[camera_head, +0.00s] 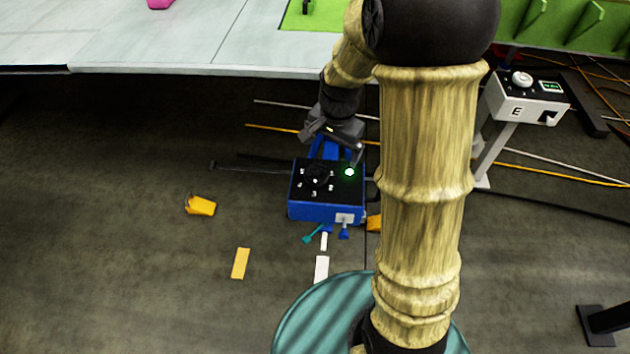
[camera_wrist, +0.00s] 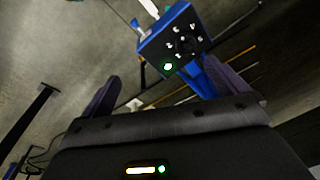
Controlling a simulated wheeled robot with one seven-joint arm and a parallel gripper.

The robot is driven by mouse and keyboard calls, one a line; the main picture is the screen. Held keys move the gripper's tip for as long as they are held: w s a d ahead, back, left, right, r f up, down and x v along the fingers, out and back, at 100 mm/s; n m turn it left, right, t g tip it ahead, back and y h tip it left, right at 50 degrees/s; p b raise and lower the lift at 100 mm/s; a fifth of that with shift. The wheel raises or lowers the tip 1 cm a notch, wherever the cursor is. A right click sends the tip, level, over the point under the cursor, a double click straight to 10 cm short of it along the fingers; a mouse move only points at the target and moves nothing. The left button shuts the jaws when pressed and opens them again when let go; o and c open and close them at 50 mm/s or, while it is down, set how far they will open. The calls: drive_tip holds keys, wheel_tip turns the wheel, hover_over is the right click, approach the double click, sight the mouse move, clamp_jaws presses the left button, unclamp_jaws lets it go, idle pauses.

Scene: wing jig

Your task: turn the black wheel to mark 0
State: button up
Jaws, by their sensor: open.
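The black wheel (camera_head: 316,174) sits on the dark top of a blue box (camera_head: 325,211), with pale marks around it and a lit green lamp (camera_head: 349,172) at its right. The marks are too small to read in the head view. In the wrist view the wheel (camera_wrist: 186,45) and the blue box (camera_wrist: 155,45) lie ahead of my gripper, in the upper part. My gripper (camera_head: 335,147) is at the far side of the box, apart from the wheel. Its two fingers stand wide apart in the wrist view (camera_wrist: 165,90), with nothing between them.
A grey control box marked E (camera_head: 525,103) stands on a post at the right. The pale wing surface (camera_head: 200,40) spans the back. Orange wedges (camera_head: 201,205), rods and cables lie on the floor. Small keys hang at the box's front. The floor left of the box is mostly clear.

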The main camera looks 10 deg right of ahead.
drive_tip(key=w+f+m+b, duration=0.7)
drive_tip(key=w+f+b, duration=0.25)
drive_tip(key=f, duration=0.55)
drive_tip(key=m+g, duration=0.2)
drive_tip(key=m, duration=0.6)
hover_over(315, 172)
wheel_tip(315, 172, down, 7)
drive_tip(key=shift+b, duration=0.3)
wheel_tip(315, 172, down, 8)
drive_tip(key=shift+r+b, duration=0.2)
drive_tip(key=shift+b, duration=0.5)
drive_tip(key=c, duration=1)
